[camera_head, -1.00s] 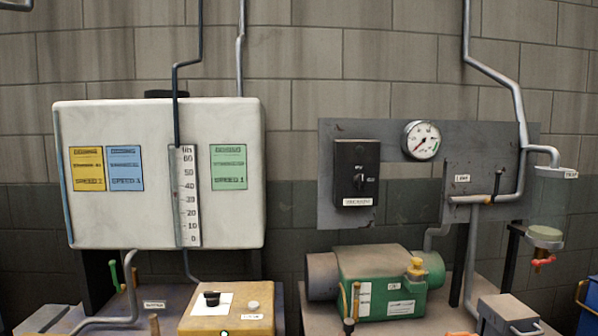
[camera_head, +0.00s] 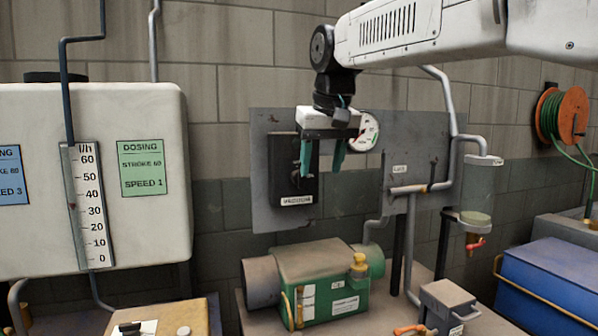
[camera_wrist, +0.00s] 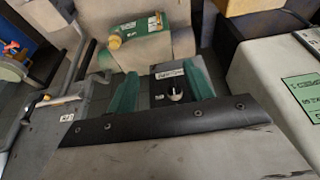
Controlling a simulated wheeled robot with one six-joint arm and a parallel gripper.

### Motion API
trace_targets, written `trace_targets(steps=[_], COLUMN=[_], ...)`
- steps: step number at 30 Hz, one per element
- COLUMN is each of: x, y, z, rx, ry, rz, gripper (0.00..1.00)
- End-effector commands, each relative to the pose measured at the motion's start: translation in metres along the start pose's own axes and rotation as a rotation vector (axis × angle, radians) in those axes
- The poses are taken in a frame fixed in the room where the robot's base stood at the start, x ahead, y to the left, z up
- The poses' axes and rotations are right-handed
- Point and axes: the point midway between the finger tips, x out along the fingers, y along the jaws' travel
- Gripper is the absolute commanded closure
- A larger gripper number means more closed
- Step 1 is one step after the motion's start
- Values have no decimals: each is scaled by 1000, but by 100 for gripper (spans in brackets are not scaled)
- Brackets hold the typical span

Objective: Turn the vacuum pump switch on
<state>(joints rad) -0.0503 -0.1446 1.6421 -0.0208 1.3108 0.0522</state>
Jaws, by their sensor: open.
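The vacuum pump switch box (camera_head: 286,186) is black, with a white label below it, on a grey wall panel. My gripper (camera_head: 322,157) is open, its two green fingers pointing down in front of the box. The left finger covers part of the box front, and the knob is mostly hidden there. In the wrist view the switch box (camera_wrist: 161,98) shows between the spread fingers (camera_wrist: 162,88), with its small rotary knob (camera_wrist: 175,93) nearer the right finger. The fingers hold nothing. I cannot tell whether they touch the box or which way the knob points.
A round gauge (camera_head: 369,132) sits right behind my gripper, partly covered. A green pump (camera_head: 322,270) stands below the panel, and pipes (camera_head: 455,105) run to its right. A white tank (camera_head: 100,215) is at the left. A blue box (camera_head: 555,275) is at the lower right.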

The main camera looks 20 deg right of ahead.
Motion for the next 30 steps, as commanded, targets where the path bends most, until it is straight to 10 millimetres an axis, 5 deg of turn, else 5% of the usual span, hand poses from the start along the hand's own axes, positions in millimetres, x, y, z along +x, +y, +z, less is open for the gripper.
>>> trace_targets(steps=[3, 8, 21, 30], x=[-6, -8, 51, 68], y=[-6, -10, -10, -10], z=[-48, -76, -82, -83], rx=[-1, 1, 1, 1], ry=[32, 54, 56, 58], rz=[-2, -3, -3, -4], gripper=[48, 48, 48, 48])
